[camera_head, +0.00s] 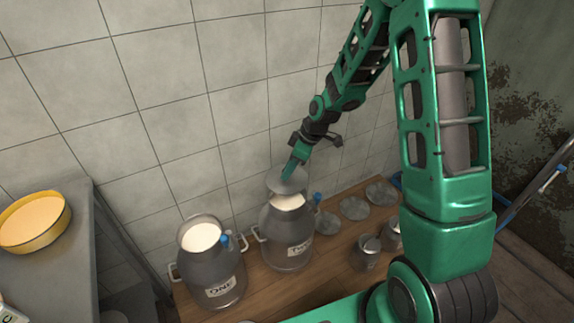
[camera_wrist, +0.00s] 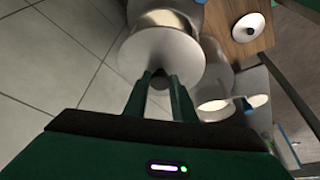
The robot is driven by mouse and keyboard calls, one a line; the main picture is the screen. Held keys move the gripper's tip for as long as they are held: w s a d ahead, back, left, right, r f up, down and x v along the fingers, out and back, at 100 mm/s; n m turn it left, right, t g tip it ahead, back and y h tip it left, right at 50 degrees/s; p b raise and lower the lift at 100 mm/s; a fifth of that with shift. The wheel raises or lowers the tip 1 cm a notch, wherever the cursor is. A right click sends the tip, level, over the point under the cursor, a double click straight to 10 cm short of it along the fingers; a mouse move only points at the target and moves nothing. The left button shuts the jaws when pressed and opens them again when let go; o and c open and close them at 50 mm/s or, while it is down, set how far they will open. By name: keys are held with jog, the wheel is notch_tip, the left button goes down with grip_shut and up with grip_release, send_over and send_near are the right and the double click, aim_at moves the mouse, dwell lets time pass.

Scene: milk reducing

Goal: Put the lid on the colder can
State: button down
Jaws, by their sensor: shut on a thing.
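Two grey metal milk cans with white milk stand on a wooden bench. The left can (camera_head: 212,270) is labelled ONE; the right can (camera_head: 287,240) has a label I cannot read clearly. Each has a blue-topped piece at its rim; no temperature is readable. My gripper (camera_head: 289,174) is shut on a round grey lid (camera_head: 285,184). The lid is tilted at the back of the right can's mouth, leaving milk visible in front. Whether it touches the rim is unclear. In the wrist view, my fingers (camera_wrist: 160,80) grip the knob of the lid (camera_wrist: 158,48).
Several loose round lids (camera_head: 354,208) lie on the bench (camera_head: 318,274) right of the cans. Two smaller metal cans (camera_head: 367,254) stand in front of them. A tiled wall (camera_head: 190,110) is close behind. A yellow-rimmed round container (camera_head: 36,221) sits on the left cabinet.

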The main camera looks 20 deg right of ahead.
aim_at(289, 179)
jog(key=shift+f, duration=2.1)
jog(key=shift+s, duration=0.1)
dwell(0.9)
jog(key=shift+d, duration=0.1)
jog(key=c, duration=0.9)
grip_release()
jog(key=shift+f, duration=0.1)
jog(key=shift+r, duration=3.55)
